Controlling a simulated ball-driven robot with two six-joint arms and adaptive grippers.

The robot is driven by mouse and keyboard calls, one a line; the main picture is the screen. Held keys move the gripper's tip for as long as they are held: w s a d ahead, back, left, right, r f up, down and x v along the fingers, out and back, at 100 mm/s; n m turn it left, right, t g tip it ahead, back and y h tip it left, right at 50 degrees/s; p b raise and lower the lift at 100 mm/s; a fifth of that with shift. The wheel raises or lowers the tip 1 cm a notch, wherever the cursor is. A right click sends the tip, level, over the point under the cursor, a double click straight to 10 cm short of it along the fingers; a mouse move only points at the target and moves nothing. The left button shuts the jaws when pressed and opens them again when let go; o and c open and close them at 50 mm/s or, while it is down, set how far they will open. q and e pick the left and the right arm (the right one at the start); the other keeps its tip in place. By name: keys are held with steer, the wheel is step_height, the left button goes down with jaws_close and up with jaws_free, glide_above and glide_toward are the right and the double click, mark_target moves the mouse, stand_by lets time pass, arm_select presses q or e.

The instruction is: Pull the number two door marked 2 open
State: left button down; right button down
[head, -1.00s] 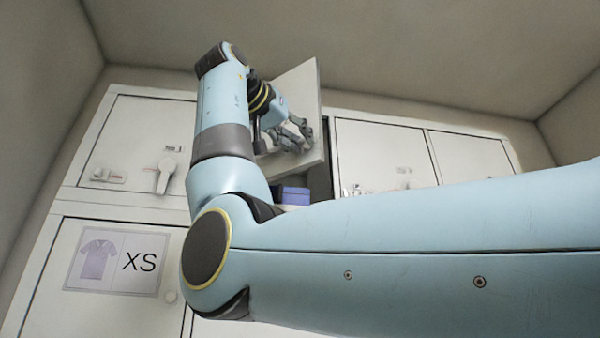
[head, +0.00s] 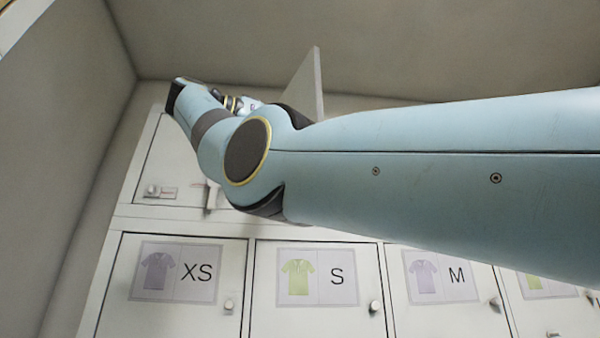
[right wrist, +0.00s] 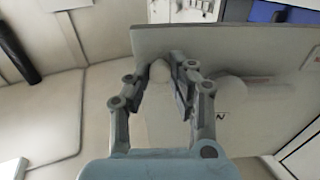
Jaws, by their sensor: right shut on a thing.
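The number two door (head: 311,85) stands swung out from the upper row of lockers, seen nearly edge-on in the head view. In the right wrist view its panel (right wrist: 255,52) crosses the top, with a small dark mark that may be the 2 seen sideways. My right gripper (right wrist: 164,75) is shut on the door's pale handle (right wrist: 158,70), with a finger on each side. In the head view my right arm hides the handle, most of the gripper and the opening. My left gripper is not in view.
A blue box (right wrist: 270,11) shows beyond the door's edge in the right wrist view. Another upper door (head: 166,165) is shut at the left. Lower doors marked XS (head: 205,305), S (head: 320,322) and M (head: 450,318) are shut. A wall stands close on the left.

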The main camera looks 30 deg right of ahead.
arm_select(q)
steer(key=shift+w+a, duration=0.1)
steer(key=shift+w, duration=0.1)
arm_select(e)
steer(key=shift+r, duration=0.1)
steer(key=c, duration=1.2)
jaws_free()
steer(key=shift+a, duration=0.1)
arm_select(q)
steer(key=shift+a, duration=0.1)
arm_select(e)
steer(key=shift+o, duration=0.2)
